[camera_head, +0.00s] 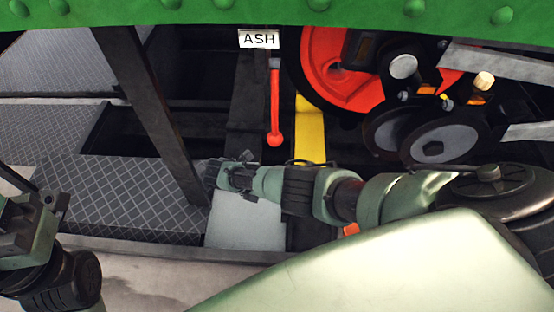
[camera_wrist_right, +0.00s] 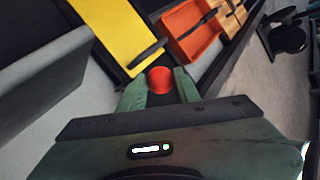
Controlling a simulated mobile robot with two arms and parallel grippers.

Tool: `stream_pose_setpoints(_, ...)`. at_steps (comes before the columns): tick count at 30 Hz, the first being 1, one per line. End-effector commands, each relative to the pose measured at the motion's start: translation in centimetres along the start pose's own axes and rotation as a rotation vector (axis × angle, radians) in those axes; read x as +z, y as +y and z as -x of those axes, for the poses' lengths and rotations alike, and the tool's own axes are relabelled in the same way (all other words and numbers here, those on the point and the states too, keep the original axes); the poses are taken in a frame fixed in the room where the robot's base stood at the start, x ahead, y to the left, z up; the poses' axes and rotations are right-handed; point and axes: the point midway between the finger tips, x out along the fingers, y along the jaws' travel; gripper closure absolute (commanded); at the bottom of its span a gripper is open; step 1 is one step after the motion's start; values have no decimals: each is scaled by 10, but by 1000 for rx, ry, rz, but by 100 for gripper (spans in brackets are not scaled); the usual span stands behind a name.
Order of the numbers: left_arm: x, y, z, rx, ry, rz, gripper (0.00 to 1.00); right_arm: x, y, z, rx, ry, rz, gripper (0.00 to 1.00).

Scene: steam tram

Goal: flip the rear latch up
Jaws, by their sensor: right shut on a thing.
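My right gripper (camera_head: 218,176) reaches in from the right, low in front of the tram's underside. In the right wrist view its fingers (camera_wrist_right: 160,88) are shut on a red round knob (camera_wrist_right: 159,79). What the knob is fixed to is hidden, so I cannot tell whether it belongs to the rear latch. In the head view the knob does not show at the gripper. A red lever with a ball end (camera_head: 275,112) hangs below the ASH sign (camera_head: 259,39), apart from the gripper. My left gripper (camera_head: 40,205) is at the lower left edge; its jaws are unclear.
A yellow strip (camera_head: 311,130) and a red wheel (camera_head: 340,70) lie right of the lever. A dark slanted post (camera_head: 150,115) stands left of my right gripper. The wrist view shows an orange tray (camera_wrist_right: 190,38) holding dark tools. Patterned floor plate (camera_head: 125,195) lies at left.

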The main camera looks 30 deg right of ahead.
Motion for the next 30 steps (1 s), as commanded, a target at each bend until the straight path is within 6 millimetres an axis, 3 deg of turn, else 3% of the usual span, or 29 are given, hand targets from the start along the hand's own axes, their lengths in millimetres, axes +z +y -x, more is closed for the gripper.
stream_pose_setpoints(14,0,0,-1,3,7,-1,45,-3,0,-4,-13,-1,6,100)
stream_pose_setpoints(15,0,0,-1,3,7,-1,45,-3,0,-4,-14,0,6,62)
stream_pose_setpoints(16,0,0,-1,3,7,-1,45,-4,0,-4,-14,0,7,59)
stream_pose_setpoints(30,0,-1,-1,-9,-21,2,45,5,-9,8,-13,-4,3,59)
